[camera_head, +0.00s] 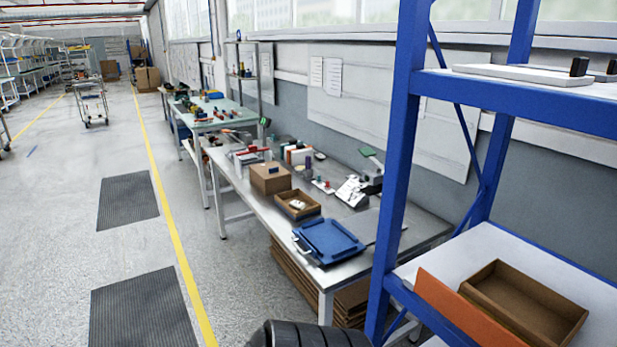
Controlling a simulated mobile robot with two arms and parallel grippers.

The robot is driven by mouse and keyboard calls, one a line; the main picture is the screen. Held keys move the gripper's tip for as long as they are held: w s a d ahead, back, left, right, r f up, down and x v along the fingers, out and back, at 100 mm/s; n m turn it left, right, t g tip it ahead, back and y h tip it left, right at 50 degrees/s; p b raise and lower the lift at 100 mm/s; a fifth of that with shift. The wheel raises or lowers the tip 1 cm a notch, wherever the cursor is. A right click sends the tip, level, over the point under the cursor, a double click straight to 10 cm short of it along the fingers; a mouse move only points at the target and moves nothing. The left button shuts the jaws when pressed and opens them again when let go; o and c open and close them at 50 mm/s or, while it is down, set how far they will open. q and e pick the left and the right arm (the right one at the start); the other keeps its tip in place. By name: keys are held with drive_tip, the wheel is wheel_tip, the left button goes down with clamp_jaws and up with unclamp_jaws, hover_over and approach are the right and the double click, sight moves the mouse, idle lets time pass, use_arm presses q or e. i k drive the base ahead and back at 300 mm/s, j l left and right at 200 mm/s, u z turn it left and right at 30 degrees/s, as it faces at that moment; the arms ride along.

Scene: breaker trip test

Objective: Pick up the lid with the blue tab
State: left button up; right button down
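A closed brown box (270,181) stands on the workbench near its front edge.
A blue tray (328,242) lies on the near end of the workbench (385,263). Tools and small parts crowd the bench behind. A blue shelf rack (393,180) stands close at right, holding an open brown box (525,306).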

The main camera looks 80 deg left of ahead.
sight(270, 179)
drive_tip(key=u, duration=3)
